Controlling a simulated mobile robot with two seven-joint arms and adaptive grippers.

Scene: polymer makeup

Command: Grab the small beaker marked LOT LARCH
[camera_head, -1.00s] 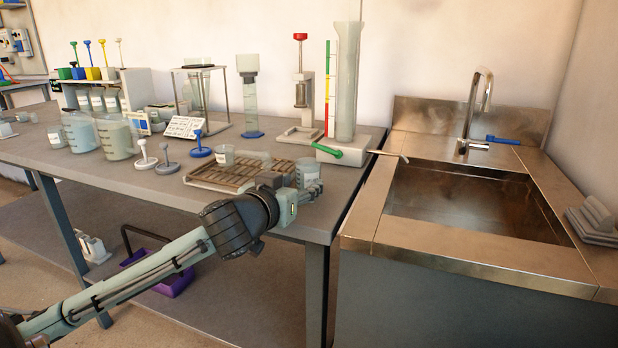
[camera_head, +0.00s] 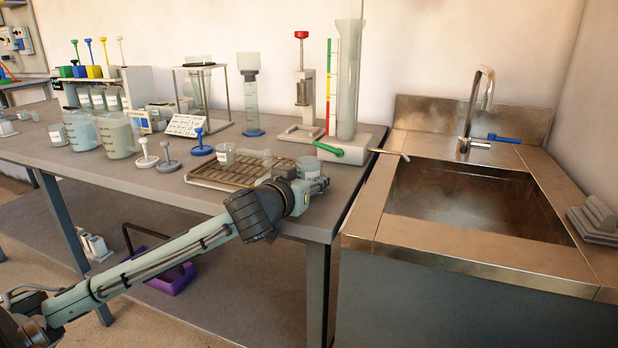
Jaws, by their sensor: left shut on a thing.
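A small clear beaker (camera_head: 309,168) with a white label is at the right front of the table, beside the brown slatted rack. The label is too small to read. My left gripper (camera_head: 313,184) is shut on this beaker from the front, and its fingers hide the lower part. I cannot tell whether the beaker's base touches the table. Another small labelled beaker (camera_head: 226,154) stands at the back left of the rack. My right gripper is not in view.
The slatted rack (camera_head: 205,180) lies left of my gripper. A tall cylinder on a grey base with a green lever (camera_head: 343,150) stands behind. Large beakers (camera_head: 117,135) and several knobbed stands (camera_head: 167,158) are to the left. A steel sink (camera_head: 465,205) is at the right.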

